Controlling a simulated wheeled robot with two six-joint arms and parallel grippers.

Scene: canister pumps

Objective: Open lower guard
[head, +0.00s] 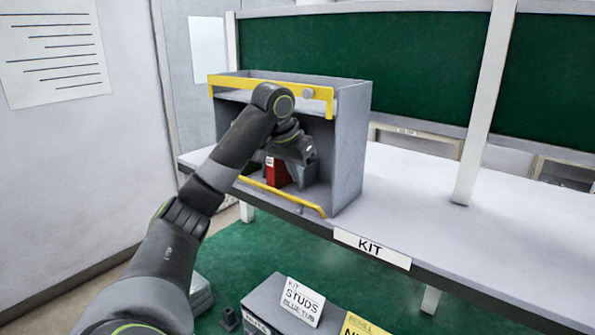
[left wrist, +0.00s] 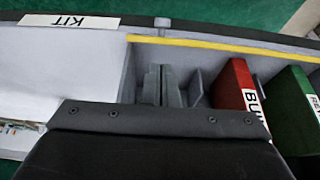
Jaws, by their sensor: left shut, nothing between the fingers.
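A grey open-fronted cabinet (head: 349,150) stands on the shelf. The lower guard (head: 283,197) is a thin yellow bar running along the cabinet's bottom front edge. In the left wrist view the lower guard (left wrist: 220,46) crosses the top of the picture. My left gripper (head: 303,176) is shut and empty, inside or just before the cabinet's opening, above the bar's right part. Its fingers (left wrist: 161,84) show side by side in the wrist view, apart from the bar in the picture. My arm hides part of the opening. My right gripper is not in view.
An upper yellow guard (head: 250,84) with a round grey knob crosses the cabinet's top. A red box (left wrist: 236,88) and a green box (left wrist: 294,100) stand inside. A KIT label (head: 371,248) marks the shelf edge. A white post (head: 485,110) stands right; the shelf between is clear.

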